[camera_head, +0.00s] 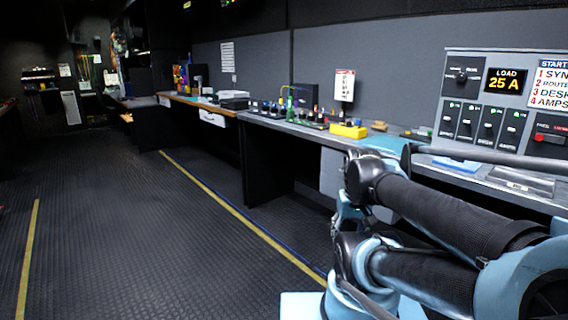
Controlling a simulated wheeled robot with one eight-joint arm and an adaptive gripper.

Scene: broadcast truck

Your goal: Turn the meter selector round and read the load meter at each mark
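The meter selector (461,76) is a small dark knob on a black plate, at the upper left of a grey wall panel (480,62) on the right. Marks stand around the knob, too small to read, and I cannot tell which one it points at. The load meter (506,81) is a black display right of the knob and reads "LOAD 25 A" in yellow. My blue and black arm fills the lower right, in front of the counter. I cannot make out my gripper or its fingers in this view.
Several black switches (481,122) sit below the meter, with a red-handled switch (550,137) to their right. A start list (550,82) hangs beside the meter. The long counter (318,134) holds a yellow block (348,131) and small gear. The floor (130,230) is clear at left.

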